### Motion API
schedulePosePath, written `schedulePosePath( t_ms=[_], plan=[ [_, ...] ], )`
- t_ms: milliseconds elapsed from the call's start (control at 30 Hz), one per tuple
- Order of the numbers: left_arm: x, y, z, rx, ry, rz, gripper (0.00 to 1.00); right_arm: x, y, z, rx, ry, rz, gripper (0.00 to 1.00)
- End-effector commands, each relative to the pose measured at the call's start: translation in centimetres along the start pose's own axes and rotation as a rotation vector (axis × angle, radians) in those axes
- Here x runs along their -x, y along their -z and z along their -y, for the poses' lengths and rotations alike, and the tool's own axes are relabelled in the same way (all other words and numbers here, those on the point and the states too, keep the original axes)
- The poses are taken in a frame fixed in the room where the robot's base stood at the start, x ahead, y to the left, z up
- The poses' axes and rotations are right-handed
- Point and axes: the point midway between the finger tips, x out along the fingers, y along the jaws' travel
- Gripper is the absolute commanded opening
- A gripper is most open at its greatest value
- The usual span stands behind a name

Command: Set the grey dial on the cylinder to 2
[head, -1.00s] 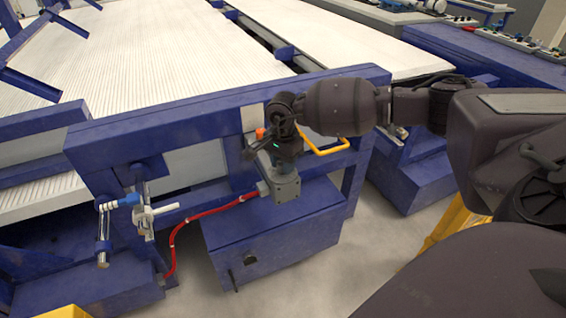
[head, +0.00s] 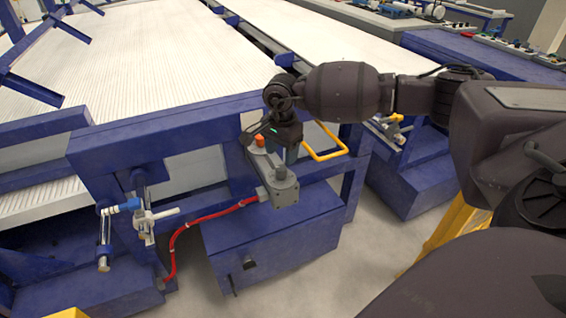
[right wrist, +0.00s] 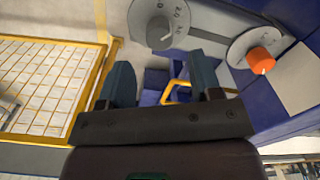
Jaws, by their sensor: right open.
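The grey dial (head: 280,173) stands on the front end of a grey cylinder unit (head: 286,196). In the right wrist view the grey dial (right wrist: 159,32) sits on a round white scale plate with printed figures, one reading like 2.0. I cannot tell its exact setting. An orange dial (head: 260,141) is farther back on the unit; it also shows in the right wrist view (right wrist: 261,60). My right gripper (right wrist: 160,78) is open and empty, its fingers apart from the grey dial. In the head view it hangs behind the dial, fingertips partly hidden. My left gripper is not in view.
A yellow handle (head: 325,153) is right of the unit. A red hose (head: 205,216) runs left from it. The blue frame (head: 110,146) and a blue box (head: 270,240) surround it. A metal clamp (head: 147,222) stands at the left.

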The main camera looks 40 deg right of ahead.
Motion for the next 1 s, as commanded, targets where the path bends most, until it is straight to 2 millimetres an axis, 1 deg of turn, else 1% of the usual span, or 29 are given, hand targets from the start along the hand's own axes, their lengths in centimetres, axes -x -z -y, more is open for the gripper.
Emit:
schedulePosePath(
  t_ms=[33,100,200,300,467,1000],
  plan=[
    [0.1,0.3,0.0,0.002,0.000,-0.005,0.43,1.2,0.0,0.0,0.000,0.003,-0.001,0.58],
    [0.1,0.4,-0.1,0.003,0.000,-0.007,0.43,2.2,0.0,0.0,0.000,0.003,0.000,0.58],
    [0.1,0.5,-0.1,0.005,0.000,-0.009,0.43,3.4,0.0,0.0,0.000,0.001,-0.001,0.58],
    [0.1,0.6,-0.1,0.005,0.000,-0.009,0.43,4.2,0.0,0.0,0.000,0.000,0.001,0.58],
    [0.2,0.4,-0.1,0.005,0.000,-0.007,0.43,4.7,0.0,0.0,0.000,-0.002,0.001,0.58],
    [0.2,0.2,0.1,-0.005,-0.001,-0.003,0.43,4.7,0.0,0.0,-0.005,-0.002,0.001,0.58]
  ],
)
